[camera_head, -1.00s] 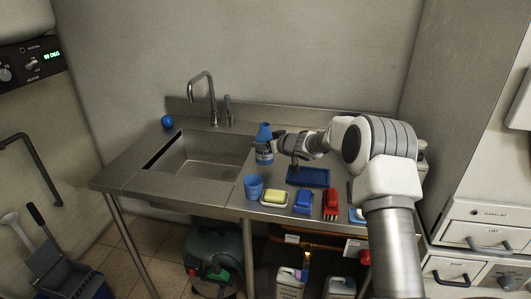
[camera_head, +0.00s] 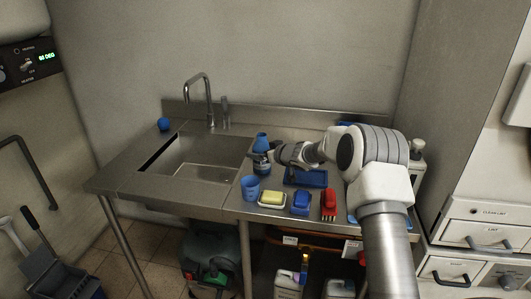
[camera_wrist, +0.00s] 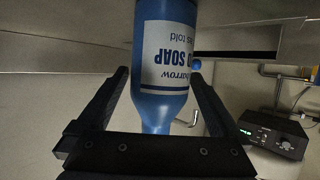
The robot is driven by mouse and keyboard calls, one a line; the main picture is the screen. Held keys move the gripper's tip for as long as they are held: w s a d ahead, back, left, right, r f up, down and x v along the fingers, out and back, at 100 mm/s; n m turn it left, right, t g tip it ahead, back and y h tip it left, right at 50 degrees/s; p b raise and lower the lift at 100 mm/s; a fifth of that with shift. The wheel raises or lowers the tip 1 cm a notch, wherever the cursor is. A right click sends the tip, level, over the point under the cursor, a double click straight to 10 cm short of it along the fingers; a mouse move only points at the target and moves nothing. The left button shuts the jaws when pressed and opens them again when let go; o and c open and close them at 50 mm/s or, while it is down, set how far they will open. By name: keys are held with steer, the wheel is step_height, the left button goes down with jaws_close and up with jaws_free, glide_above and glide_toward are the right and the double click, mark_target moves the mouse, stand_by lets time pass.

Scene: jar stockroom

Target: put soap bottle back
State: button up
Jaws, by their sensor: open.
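The soap bottle (camera_head: 261,168), blue with a white label, stands upright at the right side of the sink, on or just above the steel counter. My gripper (camera_head: 268,151) reaches it from the right, with dark fingers across its upper part. In the wrist view the bottle (camera_wrist: 167,45) appears inverted, its label reading "SOAP". My open gripper (camera_wrist: 159,73) has one finger on each side of it, with visible gaps. The bottle's base is outside the wrist view.
A blue cup (camera_head: 250,188), yellow sponge (camera_head: 272,198), blue item (camera_head: 300,203) and red brush (camera_head: 328,204) line the counter's front. A blue tray (camera_head: 312,178) lies behind them. The sink basin (camera_head: 196,160) is empty, with a tall faucet (camera_head: 209,95) behind.

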steer(key=s+d+r+m+h, duration=0.2)
steer(key=s+d+r+h, duration=0.1)
steer(key=s+d+r, duration=0.5)
steer(key=s+d+r+m+g+h, duration=0.1)
steer(key=s+d+r+h, duration=0.3)
steer(key=s, duration=0.7)
steer(key=s+d+r+m+h, duration=0.2)
steer(key=s+d+r, duration=0.3)
steer(key=s+r, duration=0.35)
steer(key=s+a+f+m+g, duration=0.1)
steer(key=s+f+g, duration=0.1)
steer(key=s, duration=1.1)
steer(key=s+f+g+y, duration=0.1)
steer(key=s+f+g, duration=0.1)
steer(key=s, duration=1.1)
steer(key=shift+s+a+f+m+g+y, duration=0.3)
steer(key=shift+s+a+f+m, duration=0.05)
steer(key=shift+a+m, duration=0.05)
